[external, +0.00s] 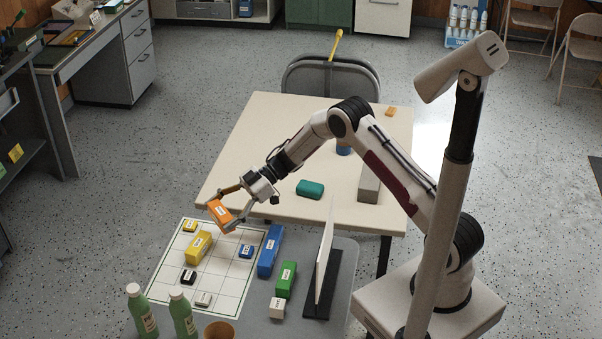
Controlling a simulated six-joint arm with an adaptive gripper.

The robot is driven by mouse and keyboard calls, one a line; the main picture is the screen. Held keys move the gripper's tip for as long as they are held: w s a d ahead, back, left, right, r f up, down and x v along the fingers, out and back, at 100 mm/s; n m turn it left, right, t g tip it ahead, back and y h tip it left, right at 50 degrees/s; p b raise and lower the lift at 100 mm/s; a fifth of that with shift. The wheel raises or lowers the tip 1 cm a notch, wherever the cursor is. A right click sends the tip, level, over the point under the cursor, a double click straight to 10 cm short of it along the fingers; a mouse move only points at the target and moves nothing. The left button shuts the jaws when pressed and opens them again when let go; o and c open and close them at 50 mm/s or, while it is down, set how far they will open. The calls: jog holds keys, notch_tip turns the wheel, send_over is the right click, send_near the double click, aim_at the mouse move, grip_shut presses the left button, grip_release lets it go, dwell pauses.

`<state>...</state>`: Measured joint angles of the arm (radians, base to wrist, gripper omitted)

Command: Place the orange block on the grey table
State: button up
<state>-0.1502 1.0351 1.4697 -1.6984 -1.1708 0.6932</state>
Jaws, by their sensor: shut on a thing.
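My gripper (222,214) is shut on an orange block (217,210) with a white label. It holds the block tilted, in the air near the left part of the cream table's front edge and the far side of the grid mat. The grey table (257,320) is at the bottom of the view, in front of the cream table. The block looks apart from both tables; its exact height is hard to tell.
A white grid mat (216,267) on the grey table bears yellow, blue, black and white blocks. Beside it stand blue (269,252) and green (286,278) blocks, an upright white panel (325,250) and green bottles (183,313). The cream table (265,150) holds a teal block (310,189).

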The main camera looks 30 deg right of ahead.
aim_at(227, 221)
dwell(0.7)
jog(key=shift+s+d+f, duration=0.15)
jog(key=shift+s+f, duration=0.25)
jog(key=shift+s, duration=0.25)
jog(key=shift+s+d+f, duration=0.15)
jog(key=shift+s+f, duration=0.25)
jog(key=shift+s, duration=0.25)
jog(key=s+d+r+m+t, duration=0.1)
jog(key=s+d+m+t, duration=0.1)
jog(key=d, duration=0.9)
jog(key=s+d+r+m+t+h, duration=0.1)
jog(key=s+d+m+t, duration=0.1)
jog(key=d, duration=0.9)
jog(key=s+d+r+m+t+h, duration=0.1)
jog(key=s+d+m+t, duration=0.2)
jog(key=d, duration=0.7)
jog(key=shift+s+d+r+t, duration=0.35)
jog(key=shift+d+r+t, duration=0.05)
jog(key=shift+t, duration=0.1)
